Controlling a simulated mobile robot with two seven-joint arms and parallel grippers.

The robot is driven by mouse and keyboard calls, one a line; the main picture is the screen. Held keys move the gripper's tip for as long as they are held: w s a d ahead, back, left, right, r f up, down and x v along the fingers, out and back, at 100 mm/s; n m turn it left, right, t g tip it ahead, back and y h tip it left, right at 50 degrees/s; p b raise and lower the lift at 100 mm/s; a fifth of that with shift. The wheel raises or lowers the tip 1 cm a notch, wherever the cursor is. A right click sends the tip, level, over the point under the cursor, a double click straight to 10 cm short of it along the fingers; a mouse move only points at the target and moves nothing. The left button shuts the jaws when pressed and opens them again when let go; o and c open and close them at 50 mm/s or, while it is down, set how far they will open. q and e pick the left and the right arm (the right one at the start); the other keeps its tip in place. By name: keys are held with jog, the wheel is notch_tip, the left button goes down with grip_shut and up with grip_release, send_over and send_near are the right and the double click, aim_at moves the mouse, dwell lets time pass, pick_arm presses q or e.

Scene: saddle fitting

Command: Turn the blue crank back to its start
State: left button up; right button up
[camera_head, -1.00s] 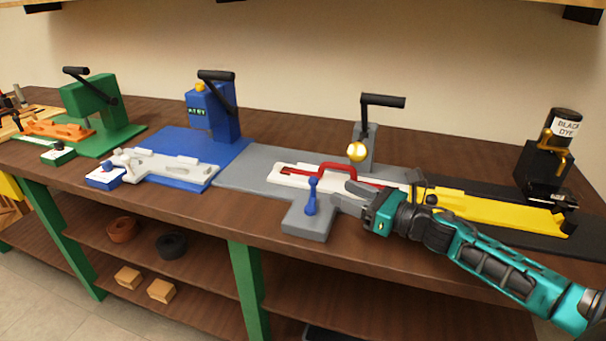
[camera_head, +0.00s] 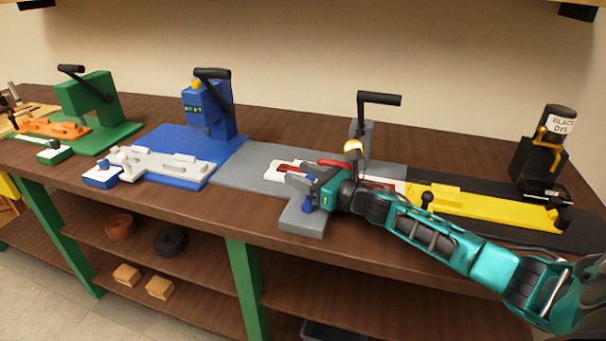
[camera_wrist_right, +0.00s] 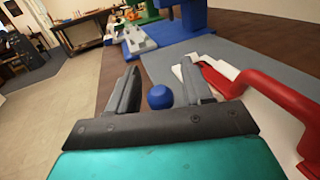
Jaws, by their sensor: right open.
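The blue crank (camera_head: 308,207) stands on a grey block (camera_head: 302,225) at the front edge of the bench. In the head view my right gripper (camera_head: 297,182) is over it and hides its upper part. In the right wrist view the crank's round blue knob (camera_wrist_right: 160,96) shows between the two fingers of my right gripper (camera_wrist_right: 160,78). The fingers are open, with a gap between the knob and the left finger; the knob is close to the right finger. My left gripper is not in view.
A red handle (camera_wrist_right: 280,105) on a white plate (camera_wrist_right: 220,88) lies just right of my right gripper in the wrist view. Behind it stands a grey press with a black lever (camera_head: 380,98). A yellow piece (camera_head: 490,208) lies under my right forearm's far side.

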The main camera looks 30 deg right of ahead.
grip_shut()
dwell(0.5)
jog(key=shift+h, duration=0.3)
